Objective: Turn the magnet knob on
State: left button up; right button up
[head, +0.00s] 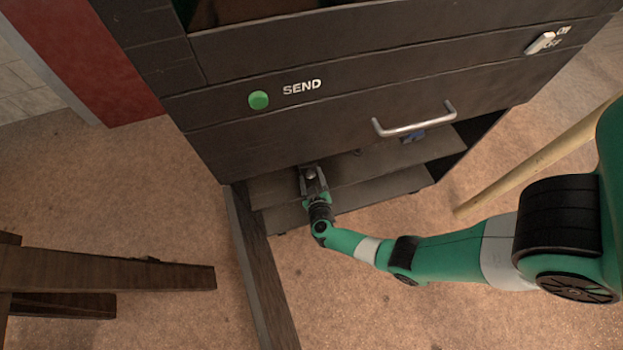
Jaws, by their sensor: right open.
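My right gripper (312,174) is open at the lower front of the dark cabinet, by the shelf under the drawer front. A small round grey thing shows between its fingers; I cannot tell whether it is a knob or part of the gripper. A white knob or switch (541,42) with small pale marks beside it sits on the cabinet's upper right front, far from my right gripper. I cannot read the marks or tell whether this is the magnet knob. My left gripper is not in view.
The dark cabinet (230,140) carries a green button (258,100) beside the word SEND and a metal handle (415,125). A small blue thing (412,136) shows behind the handle. A wooden pole (530,160) stands at right, dark wooden beams (110,270) at left. Brown floor lies between.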

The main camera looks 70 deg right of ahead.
jog(key=shift+a, duration=0.1)
grip_shut()
